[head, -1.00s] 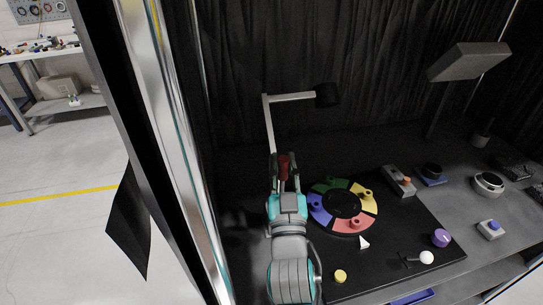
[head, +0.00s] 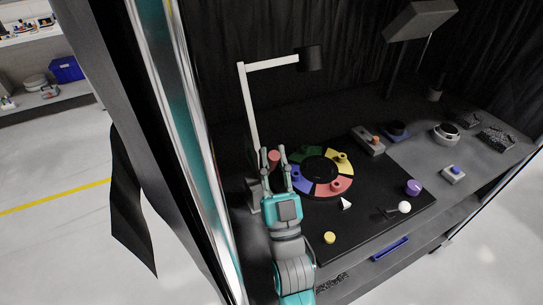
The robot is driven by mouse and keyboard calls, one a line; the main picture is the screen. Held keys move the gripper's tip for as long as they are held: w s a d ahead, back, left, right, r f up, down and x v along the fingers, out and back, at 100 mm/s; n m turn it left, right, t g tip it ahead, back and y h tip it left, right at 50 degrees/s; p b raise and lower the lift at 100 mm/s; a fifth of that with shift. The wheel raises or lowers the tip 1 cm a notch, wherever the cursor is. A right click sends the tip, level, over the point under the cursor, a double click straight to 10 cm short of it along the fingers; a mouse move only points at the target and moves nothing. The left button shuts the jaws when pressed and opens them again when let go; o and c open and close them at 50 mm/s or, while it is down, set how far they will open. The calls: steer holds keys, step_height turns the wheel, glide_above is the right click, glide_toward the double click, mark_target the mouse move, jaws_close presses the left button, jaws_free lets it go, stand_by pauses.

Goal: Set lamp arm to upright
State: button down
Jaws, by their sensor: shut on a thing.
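The lamp is at the left of the black table. Its pale lower arm (head: 248,105) rises from a grey base (head: 254,192) and leans slightly left in the picture. A pale upper bar (head: 272,63) runs right from its top to a black lamp head (head: 309,59). My gripper (head: 273,157) is beside the lower part of the lamp arm, with its fingers pointing away from me. It is shut on a red knob (head: 274,156) between the fingers. How the knob joins the lamp is hidden.
A colored ring (head: 340,185) with several pegs lies right of my gripper. A yellow knob (head: 329,238), a white wedge (head: 346,203), a white ball (head: 404,207) and a purple knob (head: 413,187) are nearby. A metal frame post (head: 185,130) stands close on the left.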

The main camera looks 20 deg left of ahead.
steer(key=shift+f, duration=0.1)
steer(key=c, duration=1)
jaws_free()
steer(key=shift+v, duration=3.75)
